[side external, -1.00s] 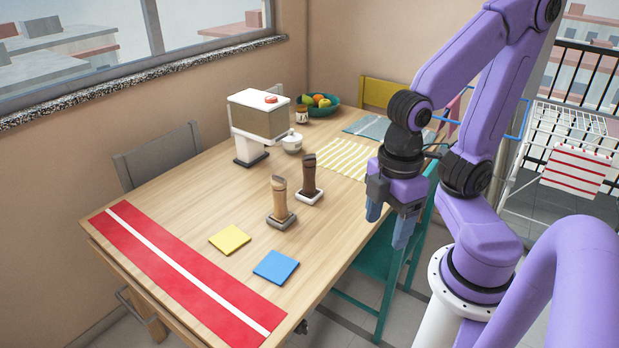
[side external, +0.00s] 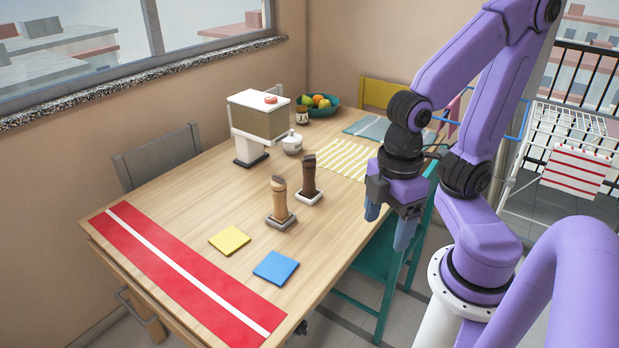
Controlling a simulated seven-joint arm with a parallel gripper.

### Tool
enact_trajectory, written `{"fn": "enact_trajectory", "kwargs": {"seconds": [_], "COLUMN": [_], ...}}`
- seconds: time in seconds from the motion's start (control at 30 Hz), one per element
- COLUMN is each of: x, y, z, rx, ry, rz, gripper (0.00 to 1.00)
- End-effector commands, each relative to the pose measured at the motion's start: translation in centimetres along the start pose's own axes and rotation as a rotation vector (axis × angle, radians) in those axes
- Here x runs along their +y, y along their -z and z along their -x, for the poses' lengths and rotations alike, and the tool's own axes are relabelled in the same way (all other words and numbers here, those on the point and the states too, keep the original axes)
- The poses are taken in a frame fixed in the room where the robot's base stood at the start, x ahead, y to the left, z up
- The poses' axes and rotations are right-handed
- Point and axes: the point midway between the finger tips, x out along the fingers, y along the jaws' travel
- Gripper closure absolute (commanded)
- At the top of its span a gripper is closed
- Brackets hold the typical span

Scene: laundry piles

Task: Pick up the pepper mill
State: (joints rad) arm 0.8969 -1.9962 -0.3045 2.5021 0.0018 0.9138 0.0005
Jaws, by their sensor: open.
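Two upright mill-like objects stand on the wooden table. One is light tan (side external: 279,200) on a grey-brown square base. The other is dark brown (side external: 309,178) on a white square base, just behind and to the right. I cannot tell from their look which one is the pepper mill. My gripper (side external: 388,225) points down with blue fingers spread apart and nothing between them. It is to the right of both mills, near the table's right edge, and touches neither.
A yellow square (side external: 230,240) and a blue square (side external: 276,267) lie in front of the mills, beside a red runner (side external: 180,275). Behind stand a white-topped machine (side external: 259,120), a lidded white pot (side external: 292,143) and a fruit bowl (side external: 333,107). A teal chair (side external: 385,268) is at the right edge.

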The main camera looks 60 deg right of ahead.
Motion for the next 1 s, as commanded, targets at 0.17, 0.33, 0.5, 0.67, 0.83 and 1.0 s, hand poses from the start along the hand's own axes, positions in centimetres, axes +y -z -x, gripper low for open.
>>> {"fn": "enact_trajectory", "kwargs": {"seconds": [0.17,0.33,0.5,0.67,0.83,1.0], "x": [0.0,1.4,5.6,10.2,15.1,19.8], "y": [0.0,0.1,-0.1,-0.4,-0.8,-1.2], "z": [0.0,-0.7,-2.2,-3.5,-4.7,-6.1], "rx": [-0.001,-0.068,-0.259,-0.467,-0.679,-0.879], "ry": [-0.001,-0.045,-0.170,-0.296,-0.415,-0.519], "rz": [0.000,0.002,0.019,0.052,0.103,0.177], "gripper": [0.24,0.24,0.24,0.24,0.24,0.24]}}
